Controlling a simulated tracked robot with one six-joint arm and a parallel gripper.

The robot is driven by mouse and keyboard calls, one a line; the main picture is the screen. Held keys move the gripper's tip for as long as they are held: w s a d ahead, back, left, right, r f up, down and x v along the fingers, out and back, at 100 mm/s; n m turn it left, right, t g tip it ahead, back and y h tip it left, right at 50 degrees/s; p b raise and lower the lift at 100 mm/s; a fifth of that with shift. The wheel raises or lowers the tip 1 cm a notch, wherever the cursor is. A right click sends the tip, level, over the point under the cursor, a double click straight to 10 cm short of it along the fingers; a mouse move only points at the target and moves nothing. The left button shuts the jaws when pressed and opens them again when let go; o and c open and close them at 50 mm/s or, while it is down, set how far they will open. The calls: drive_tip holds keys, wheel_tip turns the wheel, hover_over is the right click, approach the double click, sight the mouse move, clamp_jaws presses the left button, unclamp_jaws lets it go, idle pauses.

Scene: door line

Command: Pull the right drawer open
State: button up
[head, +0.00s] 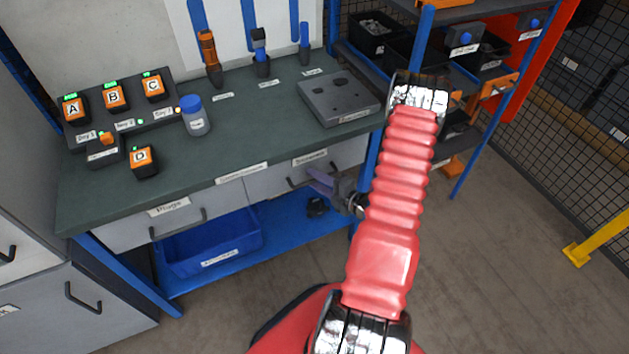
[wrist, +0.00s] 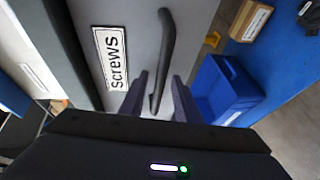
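The right drawer (head: 268,181) is the grey front under the right part of the green bench top, and it looks shut. In the wrist view its grey front (wrist: 136,50) carries a "Screws" label (wrist: 112,58) and a dark bar handle (wrist: 165,58). My gripper (head: 314,180) is at this handle in the head view, with the arm partly hiding the surroundings. In the wrist view my gripper (wrist: 160,88) is open, its two fingers apart on either side of the handle's near end. Gaps show between handle and fingers.
The left drawer (head: 125,235) has its own handle. A blue bin (head: 210,243) stands on the lower blue shelf. Lettered blocks, a blue-capped jar (head: 195,115) and a grey plate (head: 340,98) are on the bench. A shelf rack stands to the right; floor in front is clear.

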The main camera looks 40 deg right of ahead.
clamp_jaws()
idle(0.5)
